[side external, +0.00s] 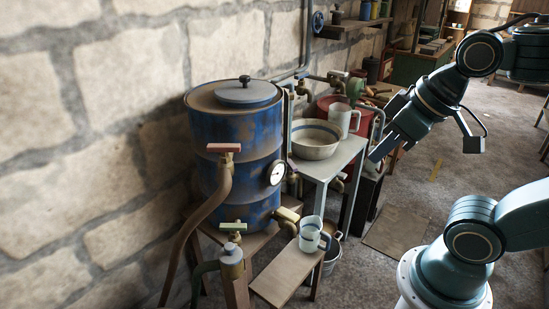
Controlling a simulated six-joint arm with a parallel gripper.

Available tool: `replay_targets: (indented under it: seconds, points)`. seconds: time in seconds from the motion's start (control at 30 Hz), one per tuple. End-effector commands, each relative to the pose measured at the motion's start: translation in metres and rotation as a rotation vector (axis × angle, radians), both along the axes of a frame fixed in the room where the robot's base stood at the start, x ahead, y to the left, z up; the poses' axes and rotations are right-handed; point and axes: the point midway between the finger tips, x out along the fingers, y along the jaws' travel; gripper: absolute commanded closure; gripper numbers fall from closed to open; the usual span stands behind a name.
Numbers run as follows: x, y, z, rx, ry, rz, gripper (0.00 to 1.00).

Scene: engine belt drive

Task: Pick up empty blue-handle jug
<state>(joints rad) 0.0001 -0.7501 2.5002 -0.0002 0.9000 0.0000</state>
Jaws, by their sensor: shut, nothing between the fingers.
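A pale jug (309,236) stands upright on the low wooden bench in front of the blue barrel; its handle, on the right side, looks bluish. A second pale jug (339,119) stands behind the bowl on the taller table, with a light-looking handle on its right. I cannot see clearly into either jug, so I cannot tell whether they are empty. My gripper (373,157) is shut and holds nothing. It points down and left, in the air to the right of the taller table, higher than the bench jug and apart from both jugs.
A blue barrel (233,130) with a gauge, taps and hoses stands at the left by the stone wall. A bowl (315,141) sits on the table (343,158). A metal bucket (331,257) stands beside the low bench (286,278). The floor at right is mostly clear.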

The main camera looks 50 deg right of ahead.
Motion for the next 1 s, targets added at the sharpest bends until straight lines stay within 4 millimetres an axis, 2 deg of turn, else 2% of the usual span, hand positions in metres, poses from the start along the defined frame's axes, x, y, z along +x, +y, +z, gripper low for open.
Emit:
replay_targets:
  seconds: [0.17,0.67,1.0]
  points:
    - [0.0001,0.0,0.0,0.0,0.0,0.0,1.0]
    - [0.0001,0.0,0.0,0.0,0.0,0.0,0.02]
    - [0.001,-0.0003,0.0003,-0.001,0.001,0.0,0.01]
